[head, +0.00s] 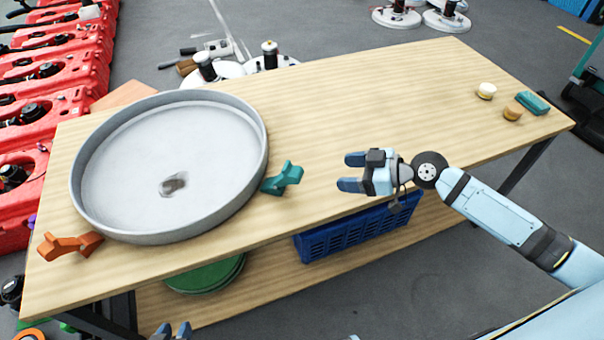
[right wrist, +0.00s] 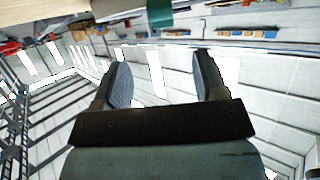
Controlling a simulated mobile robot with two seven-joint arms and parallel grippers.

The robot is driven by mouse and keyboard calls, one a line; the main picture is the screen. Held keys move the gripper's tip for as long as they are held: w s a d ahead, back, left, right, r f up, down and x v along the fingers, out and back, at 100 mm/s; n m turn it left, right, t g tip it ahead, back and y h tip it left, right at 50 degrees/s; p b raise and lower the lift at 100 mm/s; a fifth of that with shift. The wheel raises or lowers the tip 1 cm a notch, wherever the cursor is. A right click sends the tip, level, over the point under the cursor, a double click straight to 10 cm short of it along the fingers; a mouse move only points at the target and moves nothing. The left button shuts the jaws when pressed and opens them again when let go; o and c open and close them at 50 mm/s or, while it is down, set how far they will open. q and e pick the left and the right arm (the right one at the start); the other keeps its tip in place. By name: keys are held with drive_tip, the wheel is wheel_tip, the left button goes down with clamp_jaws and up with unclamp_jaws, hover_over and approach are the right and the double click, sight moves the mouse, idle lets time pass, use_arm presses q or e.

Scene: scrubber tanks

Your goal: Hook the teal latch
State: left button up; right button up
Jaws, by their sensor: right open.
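The teal latch (head: 283,178) sticks out from the right side of a large round grey metal pan (head: 262,150) on the wooden table. My right gripper (head: 350,172) is to the right of the latch, apart from it, with its two fingers spread and pointing left toward it. In the right wrist view a teal piece (right wrist: 159,12) shows at the top edge, beyond the open, empty fingers (right wrist: 162,62). My left gripper (head: 173,330) shows only its fingertips at the bottom edge; I cannot tell whether they are open.
An orange latch (head: 68,245) sits at the pan's left side. A blue crate (head: 350,235) and a green round item (head: 205,275) are on the lower shelf. A teal block (head: 532,103) and small round pieces lie at the table's right end. The table's middle (head: 370,110) is clear.

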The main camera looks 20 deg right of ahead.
sight(301, 173)
drive_tip(key=x, duration=1.3)
drive_tip(key=shift+p, duration=0.4)
use_arm(q)
drive_tip(key=shift+a, duration=0.2)
use_arm(e)
drive_tip(key=shift+w+a+f, duration=0.15)
drive_tip(key=shift+a+f, duration=0.05)
drive_tip(key=shift+a, duration=0.05)
drive_tip(key=shift+c, duration=0.2)
